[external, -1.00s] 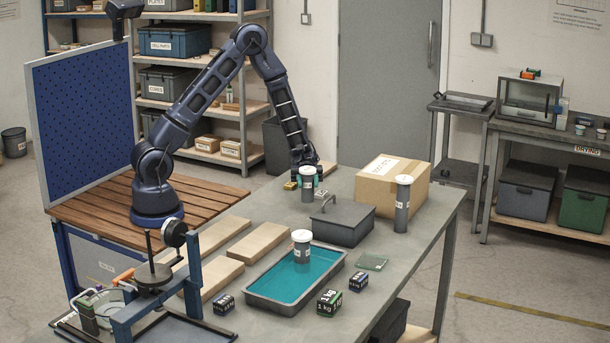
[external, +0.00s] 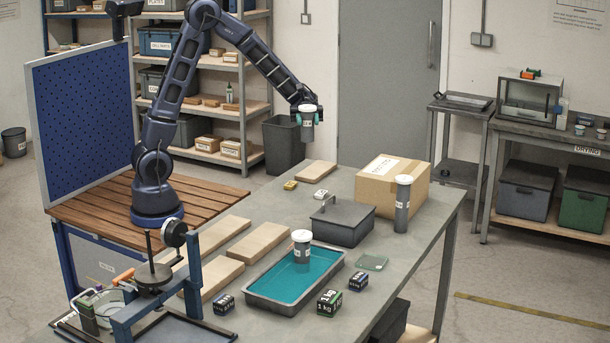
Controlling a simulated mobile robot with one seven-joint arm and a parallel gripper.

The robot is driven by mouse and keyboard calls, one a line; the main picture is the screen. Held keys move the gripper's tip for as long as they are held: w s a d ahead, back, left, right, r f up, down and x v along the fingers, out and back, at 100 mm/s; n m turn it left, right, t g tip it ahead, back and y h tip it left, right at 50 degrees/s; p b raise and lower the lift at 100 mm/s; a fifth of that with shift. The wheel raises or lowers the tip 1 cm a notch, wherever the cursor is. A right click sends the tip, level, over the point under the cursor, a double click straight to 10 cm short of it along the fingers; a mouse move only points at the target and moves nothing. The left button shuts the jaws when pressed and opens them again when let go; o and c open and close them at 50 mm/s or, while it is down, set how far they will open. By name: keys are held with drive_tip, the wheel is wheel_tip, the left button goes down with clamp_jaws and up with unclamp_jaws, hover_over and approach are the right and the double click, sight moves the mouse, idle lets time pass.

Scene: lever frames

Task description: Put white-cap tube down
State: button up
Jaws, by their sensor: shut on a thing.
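A grey tube with a white cap (external: 307,127) is held upright in my gripper (external: 308,117), high above the far end of the workbench. The teal fingertips are shut on its sides. A second white-capped grey tube (external: 302,249) stands in the tray of teal liquid (external: 255,302). A third, taller white-capped tube (external: 402,208) stands on the bench in front of the cardboard box.
Dark weight blocks (external: 328,303) and a glass plate (external: 372,262) lie near the tray.

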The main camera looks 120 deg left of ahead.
drive_tip(key=shift+w+r, duration=0.1)
drive_tip(key=shift+r, duration=0.7)
wheel_tip(320, 180, up, 6)
drive_tip(key=t, duration=0.1)
hover_over(387, 174)
drive_tip(key=shift+n+y, duration=0.3)
drive_tip(key=shift+n, duration=0.1)
wheel_tip(387, 174, down, 19)
drive_tip(key=shift+a+f, duration=0.15)
drive_tip(key=shift+f, duration=0.05)
drive_tip(key=shift+f, duration=0.15)
drive_tip(key=o, duration=1.1)
drive_tip(key=shift+o, duration=0.2)
drive_tip(key=v, duration=1.2)
